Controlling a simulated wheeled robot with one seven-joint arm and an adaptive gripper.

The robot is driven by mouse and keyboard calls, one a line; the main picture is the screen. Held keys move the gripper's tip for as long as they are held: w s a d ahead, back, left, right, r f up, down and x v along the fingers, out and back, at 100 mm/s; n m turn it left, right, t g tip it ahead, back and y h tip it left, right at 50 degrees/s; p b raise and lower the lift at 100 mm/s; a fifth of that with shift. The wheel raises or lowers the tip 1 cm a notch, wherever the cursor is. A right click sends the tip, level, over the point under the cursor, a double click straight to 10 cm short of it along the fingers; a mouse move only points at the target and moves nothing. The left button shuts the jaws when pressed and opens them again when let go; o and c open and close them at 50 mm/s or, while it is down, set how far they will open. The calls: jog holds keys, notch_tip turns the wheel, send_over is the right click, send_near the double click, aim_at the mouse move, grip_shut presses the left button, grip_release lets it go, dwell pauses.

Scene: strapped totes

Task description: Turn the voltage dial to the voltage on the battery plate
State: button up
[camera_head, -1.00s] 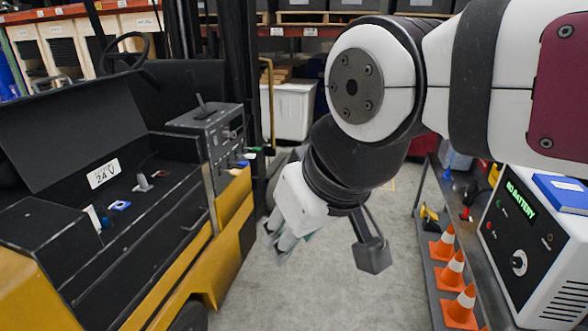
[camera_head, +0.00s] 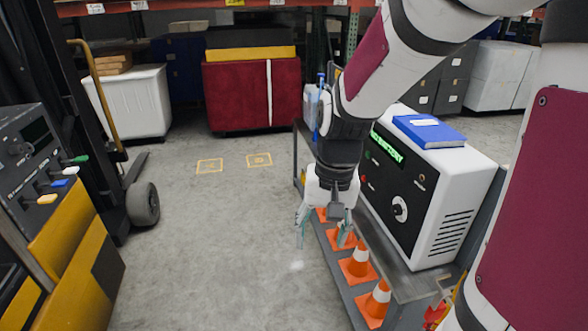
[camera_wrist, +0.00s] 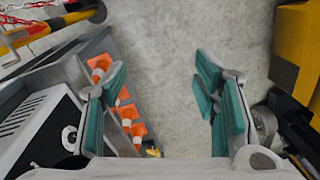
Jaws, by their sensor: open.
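The voltage dial (camera_head: 399,209) is a round knob with a white face on the dark front panel of a white charger box (camera_head: 446,205). Its pointer direction is too small to read. The charger's green display (camera_head: 388,148) is partly covered by my arm; part of the word "BATTERY" shows. In the wrist view the dial (camera_wrist: 69,135) is at the lower left. My gripper (camera_head: 322,228) hangs open and empty left of the charger, apart from the dial, above the cones. In the wrist view its teal fingers (camera_wrist: 160,100) are wide apart. The battery plate is out of view now.
Orange cones (camera_head: 358,262) stand on the grey cart (camera_head: 345,288) below the charger. A blue book (camera_head: 429,131) lies on the charger. The yellow forklift (camera_head: 72,235) is at the left. Bare floor (camera_head: 220,240) lies between forklift and cart.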

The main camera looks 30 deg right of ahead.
jog(key=w+d+f+m+g+h+b, duration=0.25)
jog(key=d+f, duration=0.25)
jog(key=f, duration=0.5)
jog(key=w+d+f+m+g+h+b, duration=0.15)
jog(key=d+f+b, duration=0.25)
jog(key=f, duration=0.5)
jog(key=m+t+h+b, duration=0.1)
jog(key=m+h+b, duration=0.1)
jog(key=h+b, duration=1.35)
send_near(393, 209)
jog(key=shift+y, duration=0.35)
jog(key=d, duration=0.2)
jog(key=s+d+b, duration=0.1)
jog(key=d, duration=0.2)
jog(key=d+b, duration=0.1)
jog(key=d, duration=0.2)
jog(key=shift+s+d+r, duration=0.2)
jog(key=shift+s+r, duration=0.05)
jog(key=shift+r, duration=0.1)
jog(key=shift+c, duration=0.6)
jog(key=c, duration=1)
